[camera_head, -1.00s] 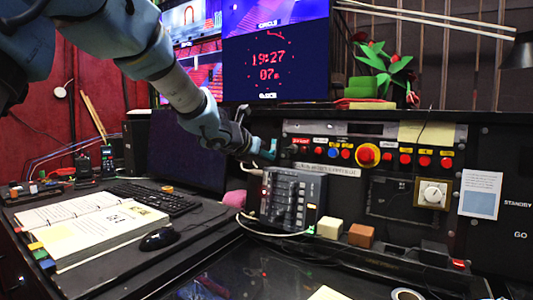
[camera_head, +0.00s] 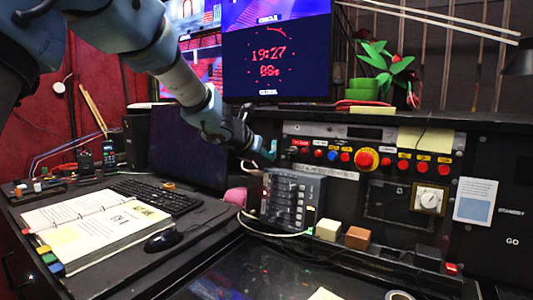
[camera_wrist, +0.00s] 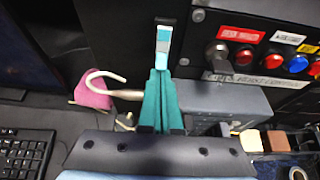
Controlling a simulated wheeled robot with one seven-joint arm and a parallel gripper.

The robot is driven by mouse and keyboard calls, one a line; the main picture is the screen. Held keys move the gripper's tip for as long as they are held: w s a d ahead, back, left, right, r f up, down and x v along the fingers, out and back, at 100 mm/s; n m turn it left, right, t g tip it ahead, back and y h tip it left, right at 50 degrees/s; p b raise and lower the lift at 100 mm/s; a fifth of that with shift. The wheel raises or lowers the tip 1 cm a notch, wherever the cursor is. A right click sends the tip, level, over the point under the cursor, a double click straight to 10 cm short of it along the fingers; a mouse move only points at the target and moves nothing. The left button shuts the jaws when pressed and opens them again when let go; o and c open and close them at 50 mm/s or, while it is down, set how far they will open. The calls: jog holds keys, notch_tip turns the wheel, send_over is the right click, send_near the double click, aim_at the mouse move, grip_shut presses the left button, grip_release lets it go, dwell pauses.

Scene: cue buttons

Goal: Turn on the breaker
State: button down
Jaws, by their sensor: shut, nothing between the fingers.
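My gripper (camera_wrist: 160,85) is shut and empty, its teal fingers pointing at the dark panel left of the button row. In the head view my gripper (camera_head: 268,153) is at the panel's left end. A narrow upright pale strip with a dark top (camera_wrist: 163,38) shows right at the fingertips in the wrist view. It looks like the breaker's switch, but I cannot tell for sure, nor whether the fingers touch it. The fingers and my arm hide this spot in the head view.
A key switch (camera_wrist: 216,54) and red button (camera_wrist: 244,57) sit just right of the fingers. A grey box with switches (camera_head: 291,200) stands below. A pink object (camera_wrist: 92,92) and pale hook (camera_wrist: 105,80) are lower left. A keyboard (camera_head: 155,196) and open binder (camera_head: 95,232) lie on the desk.

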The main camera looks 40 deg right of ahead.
aim_at(272, 151)
jog(key=shift+r+y+p, duration=0.35)
jog(key=shift+y+p, duration=0.05)
jog(key=shift+p, duration=0.7)
jog(key=shift+r+p, duration=0.4)
jog(key=shift+p, duration=0.95)
jog(key=shift+f, duration=0.1)
jog(key=shift+r+p, duration=0.65)
jog(key=shift+r, duration=0.2)
jog(key=shift+r, duration=0.1)
